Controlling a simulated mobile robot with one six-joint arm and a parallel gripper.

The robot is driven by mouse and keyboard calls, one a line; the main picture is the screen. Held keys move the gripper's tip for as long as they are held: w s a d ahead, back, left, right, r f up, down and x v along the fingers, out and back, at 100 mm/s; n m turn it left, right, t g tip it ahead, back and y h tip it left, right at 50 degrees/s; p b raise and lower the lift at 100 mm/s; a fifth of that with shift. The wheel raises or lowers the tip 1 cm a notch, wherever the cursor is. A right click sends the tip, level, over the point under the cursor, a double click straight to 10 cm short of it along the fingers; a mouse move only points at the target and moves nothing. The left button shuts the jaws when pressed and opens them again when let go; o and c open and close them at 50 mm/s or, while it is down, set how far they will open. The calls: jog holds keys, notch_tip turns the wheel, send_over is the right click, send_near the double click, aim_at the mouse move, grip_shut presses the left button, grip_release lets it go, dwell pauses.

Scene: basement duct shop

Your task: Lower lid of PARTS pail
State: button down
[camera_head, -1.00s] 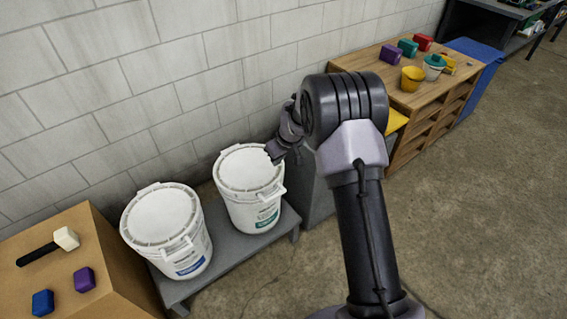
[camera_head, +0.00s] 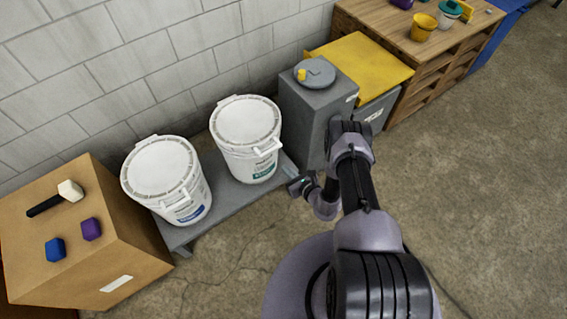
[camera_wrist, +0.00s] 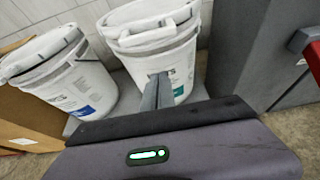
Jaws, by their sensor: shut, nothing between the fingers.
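Two white pails stand side by side on a low grey bench. The pail with the teal label (camera_head: 249,160) is on the right, and the pail with the blue label (camera_head: 190,205) is on the left. Both white lids, right (camera_head: 246,120) and left (camera_head: 160,166), lie on their pails and look flat. The wrist view shows the teal-label pail (camera_wrist: 181,70) ahead and the blue-label pail (camera_wrist: 80,88) to its left; their lettering is only partly legible. My gripper (camera_head: 296,187) is shut and empty, low in front and to the right of the teal-label pail, apparently clear of it.
The grey bench (camera_head: 232,190) meets a tall grey box (camera_head: 305,120) on the right, beside a yellow-lidded bin (camera_head: 365,68). A cardboard box (camera_head: 110,235) with a mallet (camera_head: 56,198) and two small blocks stands left. The block wall is behind; the front floor is open.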

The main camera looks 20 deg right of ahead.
jog(key=b+x, duration=0.3)
jog(key=x, duration=0.5)
jog(key=shift+s+r+p, duration=0.1)
jog(key=shift+r+p, duration=0.2)
jog(key=shift+r, duration=1.8)
